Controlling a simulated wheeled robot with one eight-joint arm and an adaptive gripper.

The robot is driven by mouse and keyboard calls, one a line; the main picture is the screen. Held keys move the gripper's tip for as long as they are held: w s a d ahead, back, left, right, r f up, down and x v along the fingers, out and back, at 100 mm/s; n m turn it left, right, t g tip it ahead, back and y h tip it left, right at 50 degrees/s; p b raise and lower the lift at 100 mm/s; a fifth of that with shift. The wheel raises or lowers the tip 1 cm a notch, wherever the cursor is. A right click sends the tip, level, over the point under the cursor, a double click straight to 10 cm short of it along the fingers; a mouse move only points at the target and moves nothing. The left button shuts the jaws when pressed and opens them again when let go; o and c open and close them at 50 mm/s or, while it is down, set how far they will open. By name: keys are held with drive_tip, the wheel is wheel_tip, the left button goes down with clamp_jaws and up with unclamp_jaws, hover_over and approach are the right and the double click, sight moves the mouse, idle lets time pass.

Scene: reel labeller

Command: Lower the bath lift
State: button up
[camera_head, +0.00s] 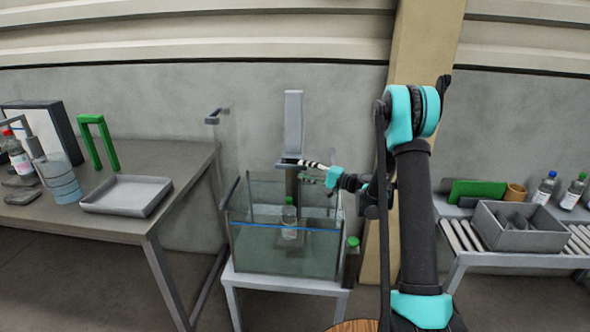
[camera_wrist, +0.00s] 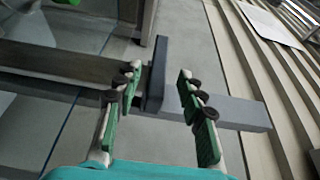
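The bath is a clear glass tank (camera_head: 258,252) with a blue line around it, on a white stand. The bath lift has an upright grey column (camera_head: 293,118) behind the tank and a dark crossbar (camera_head: 288,161) above its rim. A clear bottle (camera_head: 289,222) with a green cap stands upright inside the tank, below the crossbar. My gripper (camera_head: 309,165) is beside the crossbar, its fingers pointing left. In the wrist view my gripper (camera_wrist: 160,92) is open, with a dark grey bar (camera_wrist: 157,73) showing between its fingertips; contact cannot be told.
A grey table (camera_head: 110,222) on the left holds a shallow tray (camera_head: 127,195), a green frame (camera_head: 97,143) and bottles. At right, a roller bench (camera_head: 510,259) carries a grey bin (camera_head: 518,232) and bottles. A tan pillar (camera_head: 416,60) stands behind my arm.

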drive_tip(key=shift+v, duration=2.75)
